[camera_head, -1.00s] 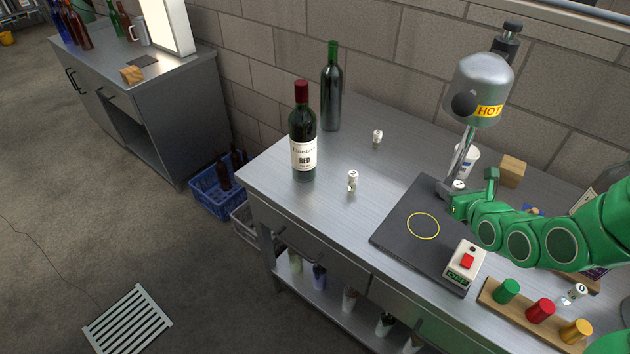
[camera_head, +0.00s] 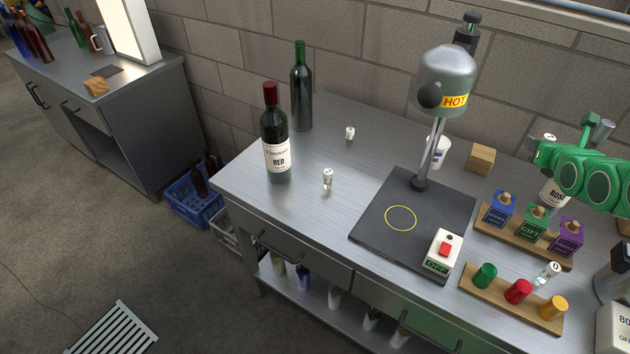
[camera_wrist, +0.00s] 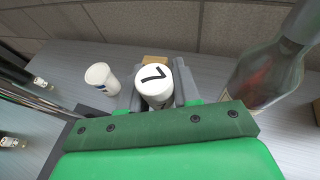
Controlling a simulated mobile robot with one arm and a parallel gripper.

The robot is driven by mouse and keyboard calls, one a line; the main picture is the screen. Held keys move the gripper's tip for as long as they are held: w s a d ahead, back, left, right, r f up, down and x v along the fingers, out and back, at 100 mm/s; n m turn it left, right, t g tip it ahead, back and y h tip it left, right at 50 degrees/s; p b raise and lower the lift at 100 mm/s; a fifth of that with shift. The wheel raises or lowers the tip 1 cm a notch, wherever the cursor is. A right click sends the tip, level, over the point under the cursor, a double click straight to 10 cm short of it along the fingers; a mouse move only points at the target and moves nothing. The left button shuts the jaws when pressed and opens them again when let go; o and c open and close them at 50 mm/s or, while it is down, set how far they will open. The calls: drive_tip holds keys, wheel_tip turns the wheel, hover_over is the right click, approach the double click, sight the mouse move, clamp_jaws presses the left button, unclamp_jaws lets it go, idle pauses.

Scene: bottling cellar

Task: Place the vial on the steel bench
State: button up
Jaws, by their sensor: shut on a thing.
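My gripper (camera_wrist: 160,92) is shut on a vial with a white cap (camera_wrist: 154,84) bearing a dark mark like a 7. In the head view my gripper (camera_head: 541,150) is at the right, raised over the back of the steel bench (camera_head: 350,215), with a white cap (camera_head: 549,137) showing at its fingers. The vial's lower part is hidden in both views. Two other white-capped vials stand on the bench's left part, a near one (camera_head: 328,179) and a far one (camera_head: 350,133). Another vial (camera_head: 548,271) is tilted at the wooden rack of coloured stoppers.
A lamp stand marked HOT (camera_head: 440,85) rises from a dark plate (camera_head: 375,228) with a switch box. A rosé bottle (camera_head: 552,194) is behind my arm. The bench's left middle is clear.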

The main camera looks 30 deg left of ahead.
drive_tip(key=w+d+r+m+h, duration=0.1)
drive_tip(key=d+r, duration=0.3)
drive_tip(key=d, duration=0.1)
drive_tip(key=w+a+r+n+y, duration=0.2)
drive_tip(key=a+r, duration=1)
drive_tip(key=r, duration=0.4)
drive_tip(key=s+a+r+n+g+y, duration=0.1)
drive_tip(key=s+a+r, duration=0.2)
drive_tip(key=a+r, duration=0.4)
drive_tip(key=s+a+r, duration=0.2)
drive_tip(key=a+r, duration=0.3)
drive_tip(key=a, duration=0.4)
drive_tip(key=m+t+h, duration=0.2)
drive_tip(key=m+h, duration=0.1)
hover_over(247, 168)
wheel_tip(247, 168, down, 43)
drive_tip(key=shift+g, duration=0.3)
drive_tip(key=shift+f, duration=4.45)
